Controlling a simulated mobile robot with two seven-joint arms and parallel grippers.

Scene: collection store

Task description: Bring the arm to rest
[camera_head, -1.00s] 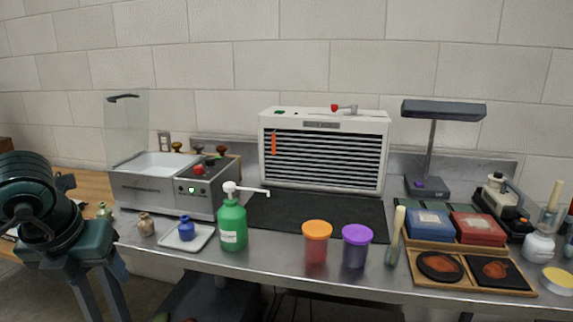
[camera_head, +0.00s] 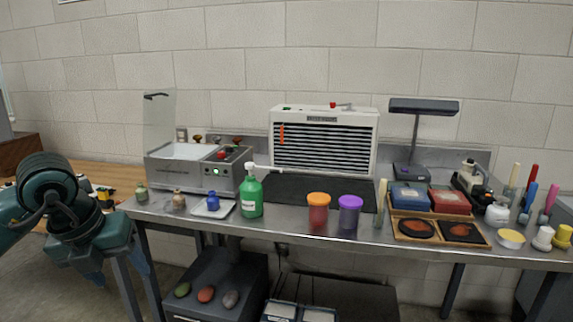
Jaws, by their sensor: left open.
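My left arm comes in from the left edge, with my left gripper (camera_head: 92,268) hanging low in front of the bench's left end. Its fingers point down and stand apart, with nothing seen between them. It is clear of the things on the steel bench (camera_head: 330,243). My right gripper is not in view.
The bench holds a green pump bottle (camera_head: 251,197), an orange-lidded jar (camera_head: 318,210), a purple-lidded jar (camera_head: 349,212), a blue bottle (camera_head: 212,201) on a white tray (camera_head: 226,208) and a louvred white unit (camera_head: 324,140). A dark cabinet (camera_head: 213,284) stands below. Open floor lies at lower left.

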